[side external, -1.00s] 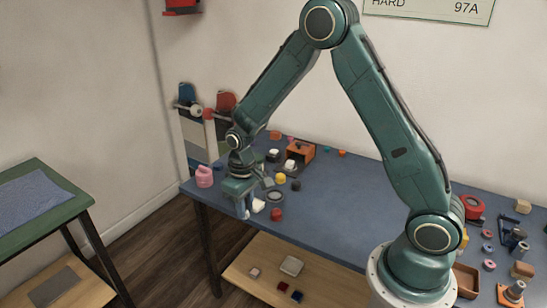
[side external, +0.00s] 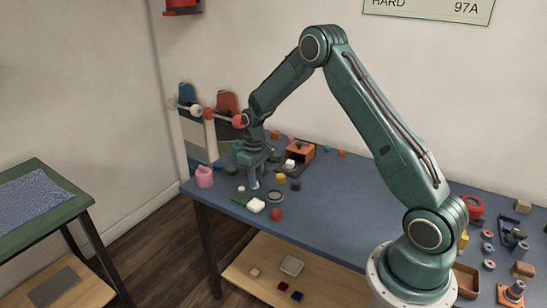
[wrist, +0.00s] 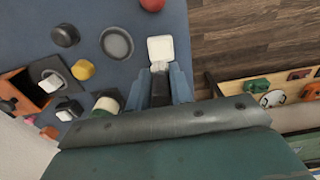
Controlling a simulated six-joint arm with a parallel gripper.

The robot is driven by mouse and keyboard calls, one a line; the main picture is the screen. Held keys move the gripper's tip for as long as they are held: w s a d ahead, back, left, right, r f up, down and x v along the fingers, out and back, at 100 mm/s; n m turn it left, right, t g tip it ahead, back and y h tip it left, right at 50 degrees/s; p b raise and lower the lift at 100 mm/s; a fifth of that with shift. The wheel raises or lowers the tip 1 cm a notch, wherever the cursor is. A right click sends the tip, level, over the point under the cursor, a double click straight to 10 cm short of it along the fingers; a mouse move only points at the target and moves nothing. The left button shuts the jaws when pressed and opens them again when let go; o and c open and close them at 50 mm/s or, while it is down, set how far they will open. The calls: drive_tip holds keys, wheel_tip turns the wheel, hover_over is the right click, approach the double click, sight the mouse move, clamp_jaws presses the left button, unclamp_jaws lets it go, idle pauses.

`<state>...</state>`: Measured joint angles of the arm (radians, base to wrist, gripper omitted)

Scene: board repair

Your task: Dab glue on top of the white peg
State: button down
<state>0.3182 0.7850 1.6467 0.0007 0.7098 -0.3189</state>
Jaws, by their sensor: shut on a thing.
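My gripper (wrist: 160,72) is shut on a small pale-tipped thing (wrist: 160,66), mostly hidden between the blue-grey fingers. In the side view my gripper (side external: 254,187) is over the left part of the blue table. A white block (wrist: 160,48) lies just beyond the fingertips in the wrist view, and it also shows in the side view (side external: 256,205). A small white piece (wrist: 50,82) stands on a grey square plate by the orange box; it may be the white peg, but I cannot tell surely. Another small white piece (side external: 241,189) lies left of my gripper.
A grey ring dish (wrist: 116,43), a yellow cylinder (wrist: 83,69), a dark cylinder (wrist: 65,35) and a red ball (wrist: 152,4) stand nearby. The orange box (side external: 302,150) is behind. A pink container (side external: 204,176) is near the left edge.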

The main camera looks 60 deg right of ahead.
drive_tip(key=shift+f, duration=0.1)
drive_tip(key=shift+f, duration=2.85)
drive_tip(key=shift+f, duration=0.65)
idle(0.7)
drive_tip(key=shift+r, duration=3.6)
